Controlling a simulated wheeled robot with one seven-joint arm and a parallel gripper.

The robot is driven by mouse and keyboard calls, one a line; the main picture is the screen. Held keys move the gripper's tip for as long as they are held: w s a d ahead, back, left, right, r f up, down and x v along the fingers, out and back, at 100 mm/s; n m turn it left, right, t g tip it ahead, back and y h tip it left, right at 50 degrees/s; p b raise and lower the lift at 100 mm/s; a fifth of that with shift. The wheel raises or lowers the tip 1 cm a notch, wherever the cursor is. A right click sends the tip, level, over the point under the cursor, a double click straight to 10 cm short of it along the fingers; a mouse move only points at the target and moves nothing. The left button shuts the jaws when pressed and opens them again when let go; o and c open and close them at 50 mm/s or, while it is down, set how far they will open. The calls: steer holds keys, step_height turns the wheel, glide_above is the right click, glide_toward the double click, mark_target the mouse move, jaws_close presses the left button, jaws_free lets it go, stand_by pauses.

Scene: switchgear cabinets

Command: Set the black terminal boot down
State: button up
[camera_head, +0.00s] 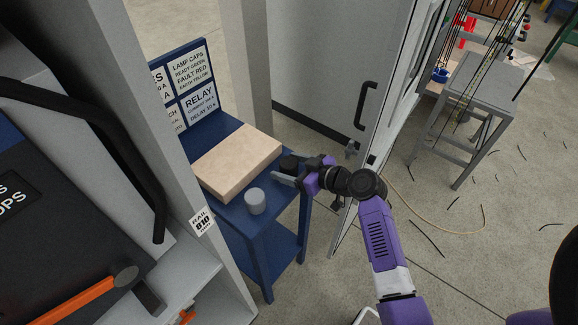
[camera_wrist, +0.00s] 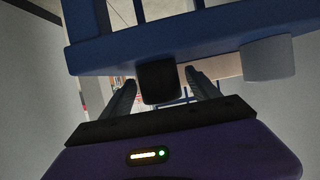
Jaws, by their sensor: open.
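The black terminal boot (camera_head: 289,162) is a short dark cylinder at the right side of the blue stand's top (camera_head: 243,216), beside the beige block. In the wrist view the boot (camera_wrist: 160,82) shows between the two fingers, with a gap visible on each side. It appears upright against the blue top, though that view looks inverted and its contact face is hard to make out. My gripper (camera_head: 284,179) is open at the stand's right edge, its fingers reaching in around the boot. The fingers (camera_wrist: 158,90) also show in the wrist view.
A grey cylinder (camera_head: 255,202) stands near the stand's front edge and also shows in the wrist view (camera_wrist: 268,59). A beige block (camera_head: 237,161) covers much of the top. A label board (camera_head: 188,84) rises behind. A cabinet post (camera_head: 178,150) is left; an open cabinet door (camera_head: 385,110) is right.

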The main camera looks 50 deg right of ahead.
steer(key=shift+r, duration=0.2)
steer(key=b+v, duration=0.1)
steer(key=v, duration=1.1)
steer(key=s+a+f+m+g+h, duration=0.1)
steer(key=s+a+f+m, duration=0.1)
steer(key=s+a+f, duration=0.3)
steer(key=s+a+f+m+g+h, duration=0.15)
steer(key=s+a, duration=0.25)
steer(key=a, duration=0.4)
steer(key=s+a+r+n+t+y, duration=0.2)
steer(key=s+a+r+n+t, duration=0.1)
steer(key=s+a+r, duration=0.6)
step_height(320, 180, up, 4)
steer(key=shift+s+a+f+t, duration=0.1)
steer(key=shift+s+a+t, duration=0.25)
steer(key=shift+s, duration=0.75)
steer(key=shift+d, duration=0.1)
